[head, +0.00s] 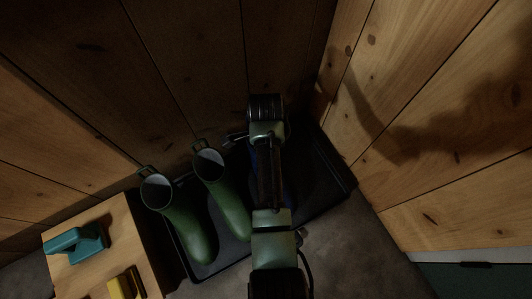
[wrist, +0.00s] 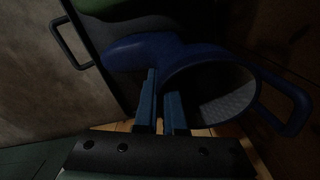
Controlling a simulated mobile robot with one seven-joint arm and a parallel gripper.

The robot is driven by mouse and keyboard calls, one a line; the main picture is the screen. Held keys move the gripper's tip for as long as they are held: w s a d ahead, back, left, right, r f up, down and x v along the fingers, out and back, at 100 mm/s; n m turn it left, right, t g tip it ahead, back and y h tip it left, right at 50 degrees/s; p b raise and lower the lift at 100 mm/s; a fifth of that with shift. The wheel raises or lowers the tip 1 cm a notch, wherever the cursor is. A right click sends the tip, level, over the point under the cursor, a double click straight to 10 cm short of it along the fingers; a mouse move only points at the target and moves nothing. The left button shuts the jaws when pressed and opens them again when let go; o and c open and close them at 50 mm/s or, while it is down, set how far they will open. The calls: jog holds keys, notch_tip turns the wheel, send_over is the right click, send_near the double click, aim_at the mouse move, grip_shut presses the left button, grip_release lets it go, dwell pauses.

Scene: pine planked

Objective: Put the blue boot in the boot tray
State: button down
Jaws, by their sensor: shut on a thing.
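The blue boot (wrist: 135,52) shows in the wrist view with its open top facing the camera and its foot toward the upper left. My gripper (wrist: 161,85) is shut on the boot's rim, one finger at each side of the wall. In the head view my arm covers most of the blue boot (head: 254,166); only thin strips of blue show. The black boot tray (head: 318,180) lies in the corner below the arm, with the blue boot over its middle. I cannot tell whether the sole touches the tray floor. My gripper's fingers are hidden in the head view.
Two green boots (head: 179,222) (head: 224,190) stand in the tray's left part. Left of it is a wooden surface (head: 95,217) with a teal item (head: 77,240) and a yellow item (head: 126,285). Plank walls close off the back and right. The tray's right part looks empty.

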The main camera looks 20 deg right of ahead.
jog(key=shift+f, duration=0.55)
jog(key=c, duration=0.9)
grip_release()
notch_tip(320, 180, up, 13)
jog(key=p, duration=0.8)
jog(key=shift+w, duration=0.1)
